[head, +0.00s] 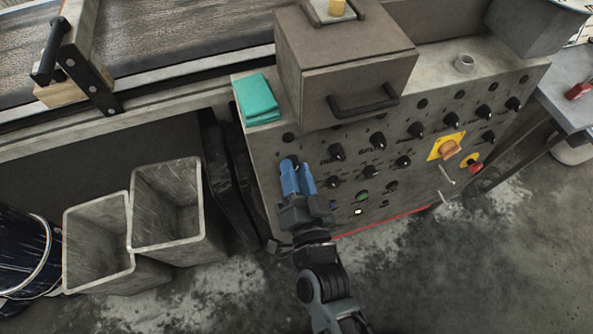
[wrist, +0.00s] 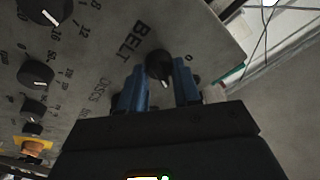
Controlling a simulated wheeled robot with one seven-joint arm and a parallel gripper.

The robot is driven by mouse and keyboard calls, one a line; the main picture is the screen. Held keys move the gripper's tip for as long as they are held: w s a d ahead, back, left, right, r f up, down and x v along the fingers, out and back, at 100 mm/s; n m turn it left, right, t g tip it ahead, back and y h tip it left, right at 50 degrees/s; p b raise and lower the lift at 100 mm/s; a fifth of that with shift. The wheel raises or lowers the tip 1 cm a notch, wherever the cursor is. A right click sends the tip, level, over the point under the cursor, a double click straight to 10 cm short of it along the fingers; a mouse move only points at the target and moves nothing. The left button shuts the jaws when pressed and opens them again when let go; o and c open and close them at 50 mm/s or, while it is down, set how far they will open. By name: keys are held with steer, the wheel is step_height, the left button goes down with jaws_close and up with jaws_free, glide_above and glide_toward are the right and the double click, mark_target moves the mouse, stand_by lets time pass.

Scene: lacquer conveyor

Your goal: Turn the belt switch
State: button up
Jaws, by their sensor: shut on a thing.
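The belt switch is a round black knob (wrist: 158,62) on the grey control panel (head: 262,150), beside the printed word BELT in the wrist view. A white pointer line on it points towards the bottom of that picture, and a 0 mark is at its upper right. My gripper (head: 294,172) has blue fingers and is at the left end of the panel front. In the wrist view the fingers of my gripper (wrist: 160,88) stand on either side of the knob, shut on it. In the head view the fingers hide the knob.
Several other black knobs, such as one (head: 337,152), sit to the right. An orange switch on a yellow plate (head: 447,147) and a red button (head: 475,167) are further right. A box with a handle (head: 345,65) and teal cloth (head: 257,98) lie on top. Two bins (head: 165,250) stand left.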

steer(key=shift+m, duration=0.4)
steer(key=o, duration=1)
steer(key=shift+o, duration=0.2)
steer(key=s+d+b, duration=0.1)
steer(key=s, duration=0.6)
steer(key=shift+s+d, duration=0.2)
steer(key=shift+s, duration=0.2)
